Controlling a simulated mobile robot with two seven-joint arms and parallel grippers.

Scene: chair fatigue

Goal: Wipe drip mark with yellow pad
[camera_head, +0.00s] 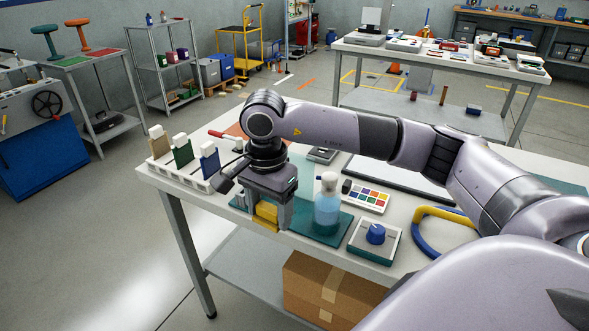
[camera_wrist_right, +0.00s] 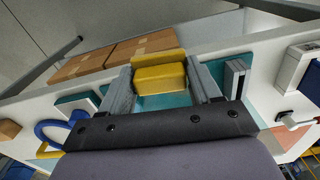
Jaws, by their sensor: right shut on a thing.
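The yellow pad (camera_head: 266,213) is between the fingers of my right gripper (camera_head: 265,212), low over the teal mat (camera_head: 301,246) near the table's front edge. In the right wrist view the pad (camera_wrist_right: 160,78) sits between both grey fingers (camera_wrist_right: 165,88), and the gripper is shut on it. Whether the pad touches the mat is hard to tell. A spray-type bottle with blue liquid (camera_head: 327,208) stands upright on the mat, right of the gripper. I cannot make out a drip mark; the gripper and pad cover part of the mat. My left gripper is not in view.
A white rack with coloured panels (camera_head: 183,165) stands left of the gripper. A blue-knobbed box (camera_head: 375,240), a colour palette (camera_head: 366,196) and a blue-and-yellow ring handle (camera_head: 425,240) lie to the right. Cardboard boxes (camera_head: 330,288) sit on the shelf below.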

